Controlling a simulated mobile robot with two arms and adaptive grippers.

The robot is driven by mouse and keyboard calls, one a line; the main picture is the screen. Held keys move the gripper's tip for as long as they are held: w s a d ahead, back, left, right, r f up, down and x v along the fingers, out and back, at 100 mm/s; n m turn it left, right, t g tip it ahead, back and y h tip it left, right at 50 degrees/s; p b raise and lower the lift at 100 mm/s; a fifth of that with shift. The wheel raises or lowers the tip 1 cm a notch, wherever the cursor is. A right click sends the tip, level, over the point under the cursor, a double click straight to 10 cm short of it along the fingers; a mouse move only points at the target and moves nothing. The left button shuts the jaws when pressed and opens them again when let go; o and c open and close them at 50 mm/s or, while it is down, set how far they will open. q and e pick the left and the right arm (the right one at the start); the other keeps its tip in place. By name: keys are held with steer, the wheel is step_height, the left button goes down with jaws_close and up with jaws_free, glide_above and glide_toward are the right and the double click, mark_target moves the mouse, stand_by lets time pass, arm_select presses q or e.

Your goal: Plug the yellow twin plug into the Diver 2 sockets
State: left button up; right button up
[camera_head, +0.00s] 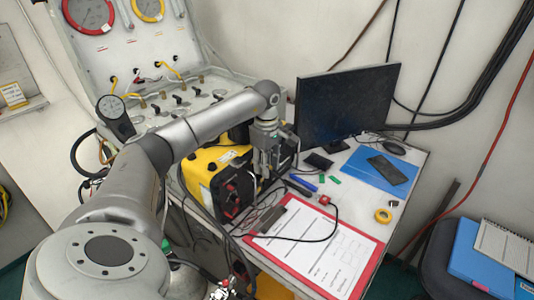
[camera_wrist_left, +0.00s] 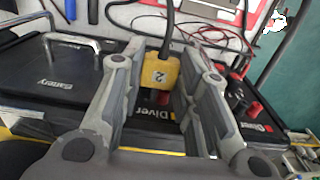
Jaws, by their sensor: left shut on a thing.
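The yellow twin plug (camera_wrist_left: 160,72), marked with a 2 and with a black cable at its back, is held between the fingers of my left gripper (camera_wrist_left: 160,85). The front panel (camera_wrist_left: 70,88) of the yellow unit lies beneath it, and a "Diver" label (camera_wrist_left: 150,115) shows just below the plug, its number hidden. I cannot tell whether the plug touches the sockets. In the head view my left gripper (camera_head: 266,160) is at the front of the yellow unit (camera_head: 205,165); there the plug is hidden. My right gripper does not show clearly.
A second "Diver" label (camera_wrist_left: 260,129) with red posts is to the right. A monitor (camera_head: 345,100) stands behind. A red clipboard (camera_head: 310,245), loose leads and yellow tape (camera_head: 383,215) lie on the table. The gauge panel (camera_head: 125,45) is at the back left.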

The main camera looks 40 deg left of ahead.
arm_select(q)
steer(key=shift+a, duration=0.2)
steer(key=o, duration=1.2)
steer(key=shift+r, duration=0.4)
step_height(320, 180, up, 11)
steer(key=shift+r, duration=0.1)
